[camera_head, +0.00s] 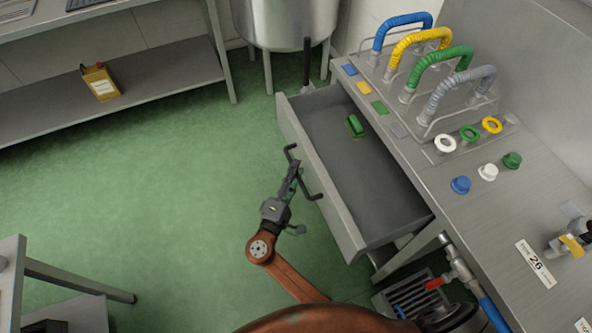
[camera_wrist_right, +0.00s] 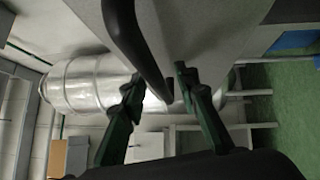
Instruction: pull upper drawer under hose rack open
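The upper drawer (camera_head: 346,222) under the hose rack (camera_head: 433,62) stands pulled out well to the left of the steel bench. Its grey inside shows, with a small green object (camera_head: 355,126) in it. A dark bar handle (camera_head: 312,188) is on its front; the bar also shows in the wrist view (camera_wrist_right: 136,45). My right gripper (camera_head: 294,172) is at the handle. In the wrist view its two fingers (camera_wrist_right: 158,85) are apart, with the bar running between them and a gap visible beside it. My left gripper is not in view.
Caps and rings lie on the bench (camera_head: 470,215), with blue, yellow, green and grey hoses on the rack. A steel tank (camera_head: 290,20) stands behind the drawer. A shelf with a yellow box (camera_head: 101,83) is at left. Green floor left of the drawer is clear.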

